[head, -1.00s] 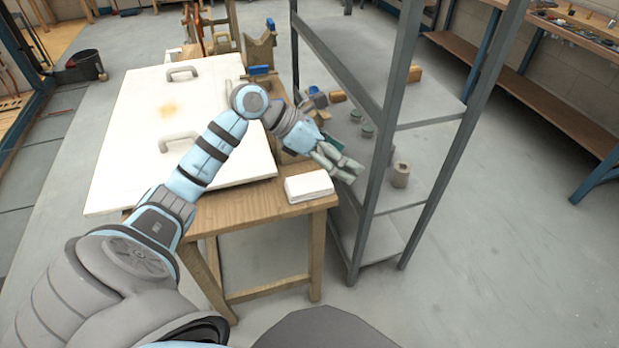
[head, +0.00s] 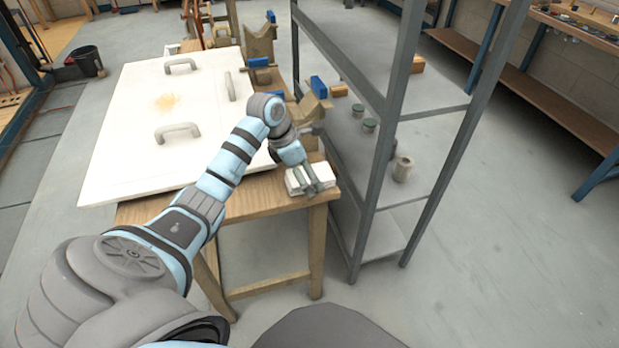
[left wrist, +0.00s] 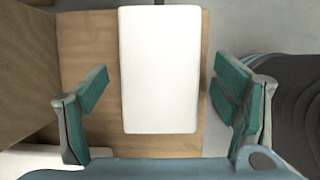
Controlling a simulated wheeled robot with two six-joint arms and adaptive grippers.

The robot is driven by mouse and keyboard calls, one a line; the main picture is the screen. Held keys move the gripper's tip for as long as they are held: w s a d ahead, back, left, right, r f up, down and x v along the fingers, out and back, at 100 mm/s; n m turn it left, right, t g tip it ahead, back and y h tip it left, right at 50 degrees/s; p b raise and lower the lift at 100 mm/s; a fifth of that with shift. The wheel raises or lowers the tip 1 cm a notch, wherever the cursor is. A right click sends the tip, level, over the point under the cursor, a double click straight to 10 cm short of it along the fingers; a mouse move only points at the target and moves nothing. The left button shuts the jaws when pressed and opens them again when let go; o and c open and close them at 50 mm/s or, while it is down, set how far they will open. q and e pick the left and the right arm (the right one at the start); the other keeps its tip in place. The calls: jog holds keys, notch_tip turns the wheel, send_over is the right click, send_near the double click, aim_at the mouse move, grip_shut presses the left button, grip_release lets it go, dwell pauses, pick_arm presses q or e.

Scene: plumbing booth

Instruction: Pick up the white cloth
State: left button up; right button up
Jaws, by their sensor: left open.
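The white cloth (head: 325,172) is a folded, flat rectangular block on the front right corner of the wooden table. In the left wrist view the cloth (left wrist: 159,70) lies between the two fingers, with a gap on each side. My left gripper (head: 307,187) is over the cloth and covers part of it in the head view. In the left wrist view my left gripper (left wrist: 162,105) is open, its green finger pads apart and not touching the cloth. My right gripper is not in view.
A white panel with handles (head: 130,140) covers much of the wooden table (head: 240,205). A grey metal shelf rack (head: 375,150) stands close to the right of the cloth, holding small jars (head: 369,125) and a roll (head: 402,169). Blue-handled clamps (head: 318,87) stand behind.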

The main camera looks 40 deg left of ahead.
pick_arm(q)
jog(key=shift+r, duration=0.1)
jog(key=c, duration=1.2)
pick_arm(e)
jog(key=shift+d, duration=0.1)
pick_arm(q)
jog(key=shift+r, duration=0.1)
jog(key=shift+c, duration=0.2)
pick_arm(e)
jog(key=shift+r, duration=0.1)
pick_arm(q)
notch_tip(320, 180, up, 20)
jog(key=p, duration=0.8)
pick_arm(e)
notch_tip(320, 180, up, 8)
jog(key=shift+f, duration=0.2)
pick_arm(q)
jog(key=o, duration=0.4)
jog(key=shift+c, duration=1.4)
